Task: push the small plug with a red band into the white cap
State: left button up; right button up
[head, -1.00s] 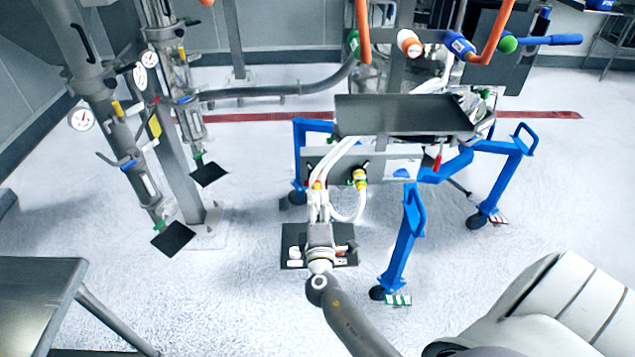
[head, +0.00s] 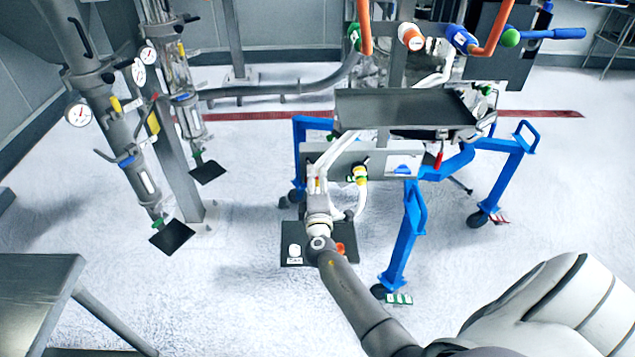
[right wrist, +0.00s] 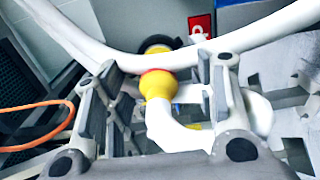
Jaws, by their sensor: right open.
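In the right wrist view, a yellow plug with a red band (right wrist: 156,84) sits between the fingers of my open right gripper (right wrist: 155,92). The plug's lower end joins a white elbow (right wrist: 172,130), and a white hose crosses just above the band. I cannot tell whether either finger touches it. I cannot tell which part is the white cap; a small white piece (head: 294,250) lies on the black floor mat (head: 292,229). My left gripper is out of view.
An orange piece (head: 340,248) lies on the mat beside my arm. The blue stand leg (head: 404,240) is at the right.

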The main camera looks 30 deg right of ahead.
aim_at(317, 189)
jog(key=shift+w+d, duration=0.2)
jog(key=shift+w, duration=0.1)
jog(key=shift+b, duration=0.45)
dwell(1.1)
grip_shut()
jog(key=shift+s+a+f, duration=0.1)
jog(key=shift+s+a, duration=0.05)
jog(key=shift+s+a, duration=0.1)
jog(key=shift+s, duration=0.1)
jog(key=shift+s+a+r, duration=0.2)
jog(key=shift+s+a, duration=0.05)
jog(key=shift+s, duration=0.15)
jog(key=shift+v, duration=2.15)
